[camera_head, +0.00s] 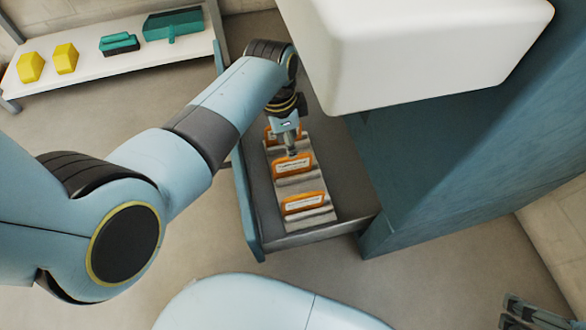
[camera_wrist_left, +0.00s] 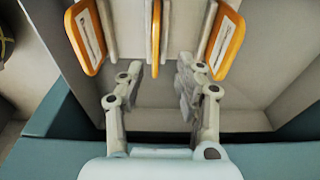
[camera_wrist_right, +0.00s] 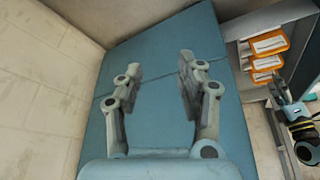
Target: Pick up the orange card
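Three orange cards with white labels stand in a rack in the open grey drawer: a far one (camera_head: 270,134), a middle one (camera_head: 292,170) and a near one (camera_head: 303,204). My left gripper (camera_head: 291,150) points down over the rack, at the middle card's far edge, partly hiding the far card. In the left wrist view its fingers (camera_wrist_left: 158,75) are open, with the middle card (camera_wrist_left: 155,35) seen edge-on ahead of the gap; contact cannot be told. My right gripper (camera_head: 512,312) is at the lower right, away from the drawer. Its fingers (camera_wrist_right: 163,68) are open and empty.
The drawer's teal front (camera_head: 247,210) lies left of the cards. A teal cabinet (camera_head: 440,160) and white machine body (camera_head: 420,50) stand close on the right. A white shelf (camera_head: 110,70) with yellow and teal items is at the upper left. Floor between is clear.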

